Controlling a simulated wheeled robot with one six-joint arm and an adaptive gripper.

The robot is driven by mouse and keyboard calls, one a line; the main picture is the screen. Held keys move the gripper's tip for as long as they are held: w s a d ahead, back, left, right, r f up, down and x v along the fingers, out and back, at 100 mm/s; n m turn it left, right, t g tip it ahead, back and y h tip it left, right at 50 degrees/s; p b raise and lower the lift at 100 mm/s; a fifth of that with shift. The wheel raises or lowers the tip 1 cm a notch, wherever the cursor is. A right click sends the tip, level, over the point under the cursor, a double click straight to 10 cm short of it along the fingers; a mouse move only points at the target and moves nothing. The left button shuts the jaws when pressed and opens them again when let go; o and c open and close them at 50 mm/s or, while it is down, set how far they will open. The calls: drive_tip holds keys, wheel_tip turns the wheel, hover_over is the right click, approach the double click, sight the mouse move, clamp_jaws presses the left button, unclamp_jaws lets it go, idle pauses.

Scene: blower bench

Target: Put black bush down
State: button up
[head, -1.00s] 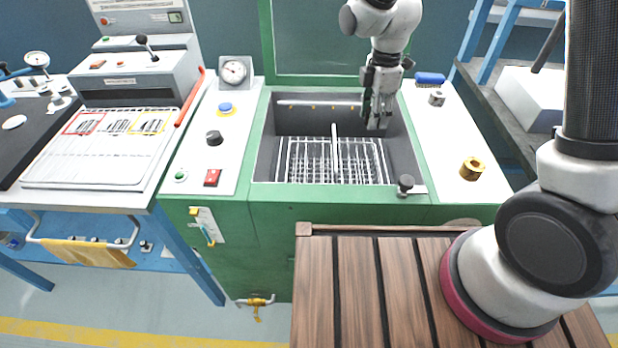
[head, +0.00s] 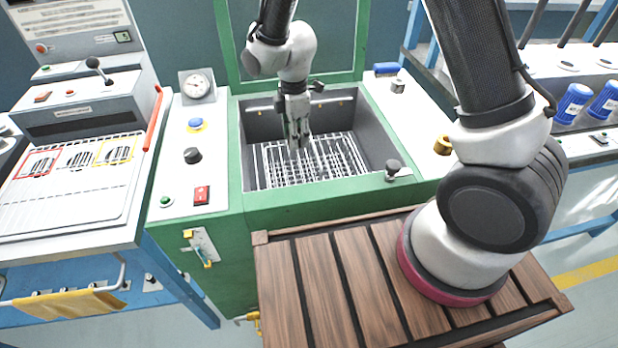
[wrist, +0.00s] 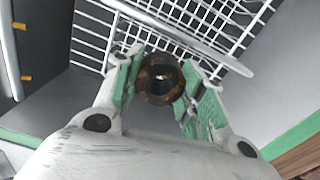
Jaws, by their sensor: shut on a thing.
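My gripper (head: 297,138) is inside the grey basin of the green machine, above the wire basket (head: 345,165). In the wrist view my gripper (wrist: 158,82) is shut on a dark ring-shaped bush (wrist: 160,97) with brownish, rusty patches. Its open bore faces the wrist camera, and the green finger pads press on its two sides. The bush cannot be made out in the head view. Wire basket bars (wrist: 105,40) show beyond the fingers. The gap between bush and basket is hard to tell.
The green basin rim (head: 330,197) surrounds the basket. On the white right ledge stand a brass bush (head: 443,146), a small grey bush (head: 398,87) and a blue brush (head: 386,69). A light bar (wrist: 185,38) crosses the basket near my fingers. A slatted wooden top (head: 330,290) lies in front.

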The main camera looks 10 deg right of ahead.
sight(291, 180)
drive_tip(key=f+n, duration=0.1)
drive_tip(key=n, duration=0.1)
drive_tip(key=s+a+f+n, duration=0.1)
drive_tip(key=n, duration=0.1)
drive_tip(key=shift+a, duration=0.2)
drive_tip(key=f+n, duration=0.1)
drive_tip(key=f, duration=0.2)
drive_tip(key=f+n, duration=0.1)
drive_tip(key=f, duration=0.3)
drive_tip(key=f+n, duration=0.1)
drive_tip(key=f, duration=0.3)
drive_tip(key=shift+s+a, duration=0.2)
drive_tip(key=shift+a, duration=0.2)
drive_tip(key=shift+f, duration=0.15)
drive_tip(key=o, duration=1.2)
